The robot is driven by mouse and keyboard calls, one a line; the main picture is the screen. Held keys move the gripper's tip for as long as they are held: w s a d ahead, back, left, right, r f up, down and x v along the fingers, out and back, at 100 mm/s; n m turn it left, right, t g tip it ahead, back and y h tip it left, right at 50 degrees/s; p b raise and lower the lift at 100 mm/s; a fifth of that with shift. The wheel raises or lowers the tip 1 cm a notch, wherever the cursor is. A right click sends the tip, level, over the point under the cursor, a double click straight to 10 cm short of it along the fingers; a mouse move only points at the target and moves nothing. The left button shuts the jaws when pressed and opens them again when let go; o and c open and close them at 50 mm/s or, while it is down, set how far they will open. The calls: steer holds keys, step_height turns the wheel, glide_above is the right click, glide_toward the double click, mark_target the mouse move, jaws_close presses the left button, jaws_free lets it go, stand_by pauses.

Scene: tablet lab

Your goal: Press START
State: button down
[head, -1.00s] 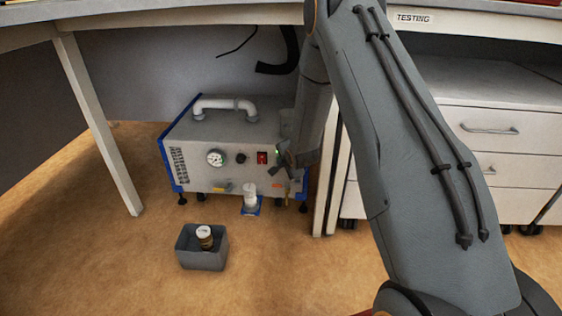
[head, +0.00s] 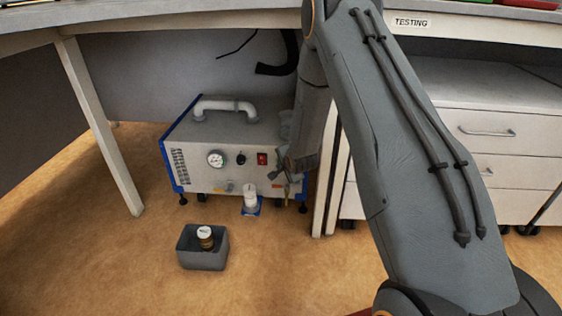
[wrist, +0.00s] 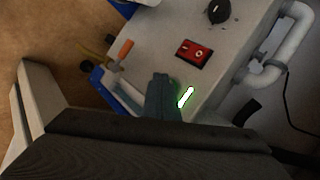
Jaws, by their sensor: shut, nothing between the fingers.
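A grey machine with blue edges (head: 215,150) stands on the floor under the bench. Its front has a round gauge (head: 216,159), a black knob (head: 241,158) and a red switch (head: 262,158); the switch also shows in the wrist view (wrist: 193,54). A glowing green bar (wrist: 186,97) shows on the panel in the wrist view. No START lettering is readable. My gripper (head: 276,174) is shut and empty at the right end of the panel. In the wrist view its fingertips (wrist: 163,82) appear just left of the green bar; I cannot tell if they touch the panel.
A white bottle (head: 250,196) stands on a blue base before the machine. A grey bin (head: 203,258) with a white-lidded jar (head: 205,237) sits on the floor. A bench leg (head: 101,130) stands left, white drawers (head: 500,150) right. A white pipe handle (head: 224,105) tops the machine.

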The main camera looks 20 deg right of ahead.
steer(key=shift+s, duration=0.1)
steer(key=shift+s+a+p, duration=0.3)
steer(key=shift+s+p, duration=0.2)
steer(key=shift+s, duration=0.25)
steer(key=shift+s+a+p, duration=0.3)
steer(key=shift+s+p, duration=0.25)
steer(key=shift+s, duration=0.2)
steer(key=shift+s+a+p, duration=0.3)
steer(key=shift+s+p, duration=0.2)
steer(key=shift+s, duration=0.25)
